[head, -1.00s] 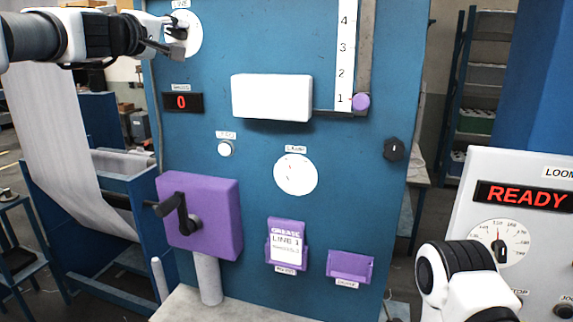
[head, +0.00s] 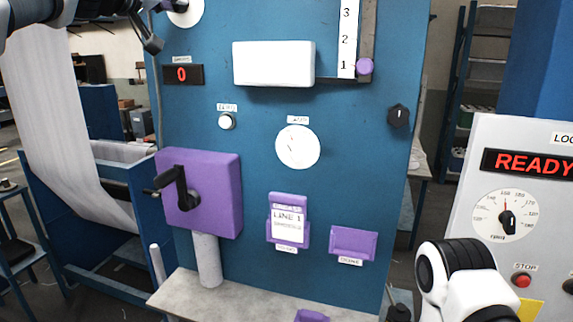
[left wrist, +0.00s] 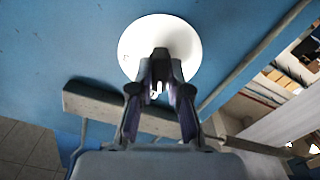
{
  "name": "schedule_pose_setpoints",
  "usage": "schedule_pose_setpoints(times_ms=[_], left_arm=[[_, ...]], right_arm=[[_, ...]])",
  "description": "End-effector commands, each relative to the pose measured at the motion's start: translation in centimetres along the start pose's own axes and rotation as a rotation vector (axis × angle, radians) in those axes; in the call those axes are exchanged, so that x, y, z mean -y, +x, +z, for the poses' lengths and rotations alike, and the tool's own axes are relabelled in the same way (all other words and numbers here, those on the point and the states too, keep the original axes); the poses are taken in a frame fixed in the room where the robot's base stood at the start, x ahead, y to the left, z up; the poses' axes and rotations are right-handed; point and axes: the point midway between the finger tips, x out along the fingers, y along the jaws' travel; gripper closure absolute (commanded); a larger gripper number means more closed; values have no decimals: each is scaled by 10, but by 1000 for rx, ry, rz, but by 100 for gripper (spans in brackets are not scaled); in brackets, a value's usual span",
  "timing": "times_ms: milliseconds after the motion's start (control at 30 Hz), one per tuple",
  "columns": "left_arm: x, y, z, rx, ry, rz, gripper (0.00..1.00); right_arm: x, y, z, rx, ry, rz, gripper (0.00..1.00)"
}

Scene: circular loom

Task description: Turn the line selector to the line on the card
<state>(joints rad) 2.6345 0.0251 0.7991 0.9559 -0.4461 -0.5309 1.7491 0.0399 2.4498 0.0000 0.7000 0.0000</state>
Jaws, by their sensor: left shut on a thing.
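The line selector's white round dial (left wrist: 190,45) is on the blue panel in the left wrist view. In the head view only the lower part of the dial (head: 186,13) shows, cut by the top edge. My left gripper (left wrist: 160,68) is shut on the selector knob (left wrist: 160,53) at the middle of the dial. The fingers hide most of the knob, and I cannot read its setting. The card (head: 288,225) reads LINE 1 and stands in a purple holder. My right gripper is out of view; only part of that arm shows.
A purple box (head: 215,205) with a black crank juts from the panel's lower left. A white box (head: 273,63) sticks out above the gauge (head: 298,147). A purple slider (head: 364,66) stands at 1 on its scale. The red display (head: 182,75) reads 0.

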Motion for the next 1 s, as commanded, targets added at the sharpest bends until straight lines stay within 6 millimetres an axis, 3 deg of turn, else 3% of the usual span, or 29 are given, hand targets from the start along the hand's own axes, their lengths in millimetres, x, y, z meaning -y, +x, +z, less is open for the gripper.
schedule_pose_setpoints(times_ms=[33,67,100,400,700,833,1000], left_arm=[[-1,1,0,2,3,-1,73],[-1,1,0,3,1,-1,62],[0,1,0,3,-1,-1,58],[1,-2,1,2,-5,-1,58],[2,-53,5,0,-6,-1,58],[1,-68,2,2,-6,-1,58],[0,-70,0,3,-7,-1,58]], right_arm=[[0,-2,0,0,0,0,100],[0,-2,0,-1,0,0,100],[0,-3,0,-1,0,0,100],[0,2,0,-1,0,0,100],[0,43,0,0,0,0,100],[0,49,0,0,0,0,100],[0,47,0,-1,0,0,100]])
